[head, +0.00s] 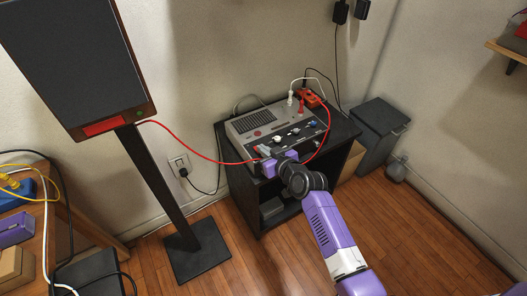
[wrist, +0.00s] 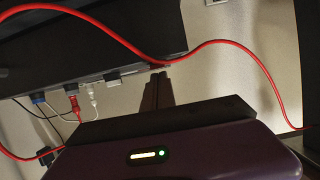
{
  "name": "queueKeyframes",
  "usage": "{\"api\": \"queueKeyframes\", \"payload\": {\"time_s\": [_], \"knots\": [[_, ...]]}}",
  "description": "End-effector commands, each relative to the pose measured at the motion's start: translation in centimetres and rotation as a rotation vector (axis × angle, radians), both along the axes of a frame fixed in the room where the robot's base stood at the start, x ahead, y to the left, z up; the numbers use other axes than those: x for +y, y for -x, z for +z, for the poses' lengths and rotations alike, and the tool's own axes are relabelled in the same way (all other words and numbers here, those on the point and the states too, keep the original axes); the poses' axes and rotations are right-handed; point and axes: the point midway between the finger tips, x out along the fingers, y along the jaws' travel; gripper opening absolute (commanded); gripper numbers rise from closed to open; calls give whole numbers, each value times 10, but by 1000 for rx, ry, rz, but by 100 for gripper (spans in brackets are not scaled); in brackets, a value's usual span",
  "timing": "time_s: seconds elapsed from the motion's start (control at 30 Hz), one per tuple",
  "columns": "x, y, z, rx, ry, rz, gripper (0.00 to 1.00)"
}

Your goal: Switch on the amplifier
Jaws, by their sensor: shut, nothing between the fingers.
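The amplifier (head: 262,122) is a grey box with a dark vent grille on top and a dark front panel with several small knobs. It sits on a black cabinet (head: 237,181). My gripper (head: 264,153) is at the amplifier's front left corner in the head view. Its purple body partly hides that part of the panel. In the wrist view its dark fingers (wrist: 157,91) are together, with nothing seen between them. I cannot tell whether they touch the amplifier. The power switch and its position cannot be made out.
A red cable (head: 205,158) runs from the tall speaker (head: 75,55) to the amplifier; it also crosses the wrist view (wrist: 110,38) close by. An orange power strip (head: 312,99) lies behind the amplifier. A dark bin (head: 378,130) stands right of the cabinet. Floor in front is clear.

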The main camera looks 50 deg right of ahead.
Motion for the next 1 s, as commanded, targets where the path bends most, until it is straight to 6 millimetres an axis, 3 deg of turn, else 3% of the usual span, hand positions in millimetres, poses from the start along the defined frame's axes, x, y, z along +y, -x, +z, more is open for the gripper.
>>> {"api": "queueKeyframes", "payload": {"time_s": [0.37, 0.53, 1.0], "knots": [[0, 0, -2, 0, 1, 0, 0], [1, 2, -14, -1, 1, 1, 0], [1, 2, -2, 1, -1, 1, 0]]}}
